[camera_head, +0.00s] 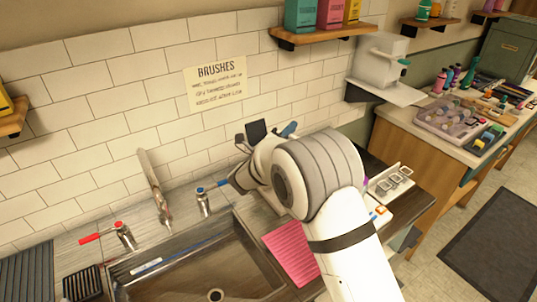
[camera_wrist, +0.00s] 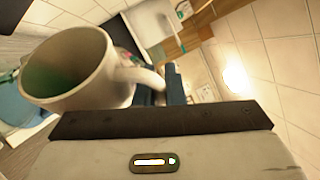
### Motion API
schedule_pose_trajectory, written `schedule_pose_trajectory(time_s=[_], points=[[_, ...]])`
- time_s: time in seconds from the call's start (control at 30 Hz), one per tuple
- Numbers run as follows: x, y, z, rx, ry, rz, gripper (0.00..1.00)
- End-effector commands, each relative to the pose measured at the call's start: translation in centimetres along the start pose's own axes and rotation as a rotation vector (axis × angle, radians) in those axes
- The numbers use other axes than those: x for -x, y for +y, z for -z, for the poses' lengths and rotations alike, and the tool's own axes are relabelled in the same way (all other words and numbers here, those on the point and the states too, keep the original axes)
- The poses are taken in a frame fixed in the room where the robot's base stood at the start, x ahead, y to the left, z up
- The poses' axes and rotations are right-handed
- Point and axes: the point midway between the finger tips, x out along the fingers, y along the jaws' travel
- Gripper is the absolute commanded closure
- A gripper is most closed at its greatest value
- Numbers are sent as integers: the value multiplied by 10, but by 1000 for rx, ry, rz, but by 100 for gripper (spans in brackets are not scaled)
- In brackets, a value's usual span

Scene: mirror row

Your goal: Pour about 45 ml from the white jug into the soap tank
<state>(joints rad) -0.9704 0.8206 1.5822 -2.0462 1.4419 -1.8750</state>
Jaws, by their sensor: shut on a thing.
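The white jug (camera_wrist: 78,70) fills the upper left of the wrist view, its wide mouth facing the camera and green showing inside. My gripper (camera_wrist: 163,88) is shut on the jug's handle, with its dark blue fingers at the handle's outer end. How far the jug is tilted I cannot tell. In the head view my arm hides the jug and most of the gripper. I cannot identify the soap tank for certain; a white dispenser-like unit (camera_head: 380,60) with a green spout stands on a wall shelf at upper right.
The sink (camera_head: 190,262) lies in front, with a tall tap (camera_head: 154,185) behind it. A red-handled tap (camera_head: 122,235) and a blue-handled tap (camera_head: 203,202) stand at its rim. A pink cloth (camera_head: 290,250) lies right of it. The right-hand counter (camera_head: 400,115) carries a crowded tray.

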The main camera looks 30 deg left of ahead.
Motion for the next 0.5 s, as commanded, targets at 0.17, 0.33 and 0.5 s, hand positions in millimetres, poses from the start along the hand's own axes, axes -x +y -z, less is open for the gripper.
schedule_pose_trajectory(time_s=[0.17, 0.33, 0.5], points=[[0, 0, 0, 8, -3, 5, 100], [0, 0, -1, 16, -6, 9, 100], [1, 1, -1, 25, -10, 14, 100]])
